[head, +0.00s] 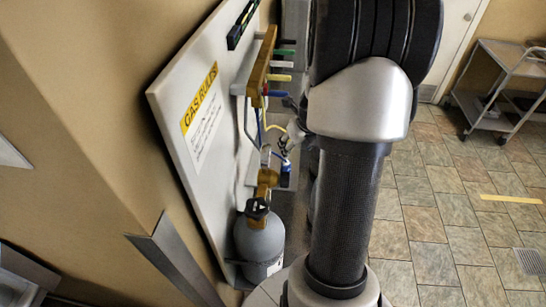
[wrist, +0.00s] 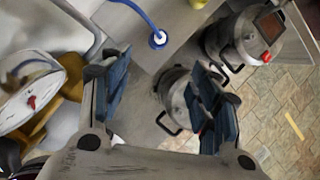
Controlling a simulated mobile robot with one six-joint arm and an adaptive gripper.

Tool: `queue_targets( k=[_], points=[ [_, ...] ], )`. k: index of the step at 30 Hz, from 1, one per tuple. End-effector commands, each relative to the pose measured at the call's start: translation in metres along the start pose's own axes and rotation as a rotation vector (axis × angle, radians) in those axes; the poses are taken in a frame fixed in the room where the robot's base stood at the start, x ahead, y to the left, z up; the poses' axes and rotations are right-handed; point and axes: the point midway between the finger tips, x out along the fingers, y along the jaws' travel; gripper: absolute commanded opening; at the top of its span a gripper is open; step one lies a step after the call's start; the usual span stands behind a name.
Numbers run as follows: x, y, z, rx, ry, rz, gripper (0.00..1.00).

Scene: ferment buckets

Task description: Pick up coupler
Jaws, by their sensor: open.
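A blue hose with a round blue-and-white end, which looks like the coupler (wrist: 158,39), shows in the upper middle of the wrist view. It rests on a grey surface, beyond my fingertips. My gripper (wrist: 158,66) is open, with one blue-padded finger on each side and nothing held between them. In the head view a small blue fitting (head: 286,172) stands on a ledge by the wall board; it may be the same coupler. My gripper (head: 293,137) shows there only in part, just above the fitting, with my arm covering much of that area.
Two steel buckets with black handles, one nearer (wrist: 174,92) and one at upper right (wrist: 238,48), stand beside the grey surface. A trolley (head: 505,75) stands far right; the tiled floor is open.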

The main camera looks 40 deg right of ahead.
Motion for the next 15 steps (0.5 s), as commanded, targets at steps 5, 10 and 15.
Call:
queue_targets(
  k=[5, 10, 15],
  points=[
    [0.018, -0.005, -0.008, 0.119, 0.013, -0.003, 0.57],
    [0.052, -0.004, -0.010, 0.125, 0.014, -0.002, 0.57],
    [0.091, -0.004, -0.011, 0.122, 0.015, -0.001, 0.57]
  ],
)
